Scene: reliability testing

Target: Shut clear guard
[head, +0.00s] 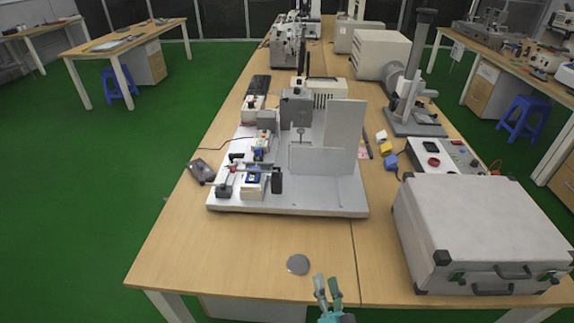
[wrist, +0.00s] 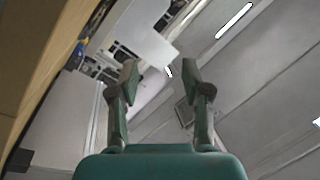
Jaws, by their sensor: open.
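The test machine sits on a white base plate (head: 290,206) in the middle of the table. Two pale flat panels stand on its right half, apparently the guard: a wide front panel (head: 320,161) and a taller panel (head: 345,123) behind it, angled to the right. I cannot tell which one swings. My gripper (head: 327,280) is at the table's front edge, well in front of the machine and touching nothing. In the wrist view my gripper (wrist: 158,75) has its fingers apart with nothing between them. A pale panel (wrist: 143,38) shows beyond the fingers, tilted in that view.
A grey metal case (head: 480,228) stands on the right of the table. A small grey disc (head: 298,264) lies near the front. A control box (head: 440,158), blue and yellow blocks and a dark stand (head: 414,122) are right of the machine. The front left of the table is clear.

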